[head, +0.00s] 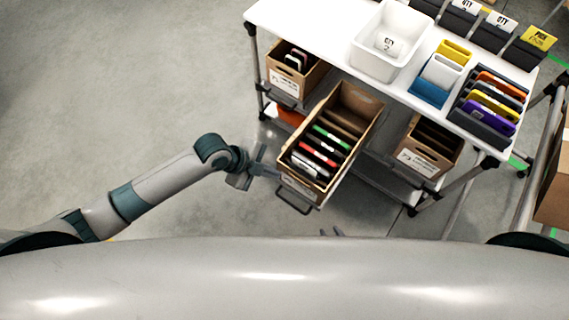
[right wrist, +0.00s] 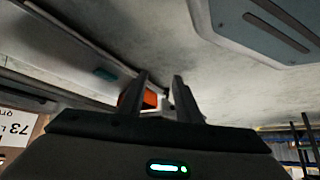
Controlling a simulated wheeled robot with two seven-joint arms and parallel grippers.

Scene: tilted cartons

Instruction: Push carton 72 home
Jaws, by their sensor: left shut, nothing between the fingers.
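Carton 72 (head: 362,100) is taken to be the brown middle carton, though its label is too small to read in the head view. It sticks far out from the lower shelf, tilted, with several dark, red and green items inside. A grey handle (head: 294,203) is at its front. My left gripper (head: 267,161) is shut and empty, just left of the carton's front end; whether it touches cannot be told. My right gripper is mostly hidden behind my body in the head view, with its tips (head: 333,232) showing below the carton. In the right wrist view its fingers (right wrist: 163,80) are apart and empty.
Other cartons stand on the lower shelf at left (head: 313,74) and right (head: 447,154). The white tabletop (head: 320,22) above holds a white bin (head: 366,58) and colored items. An orange object (head: 290,116) lies behind the left gripper. Floor at left is clear.

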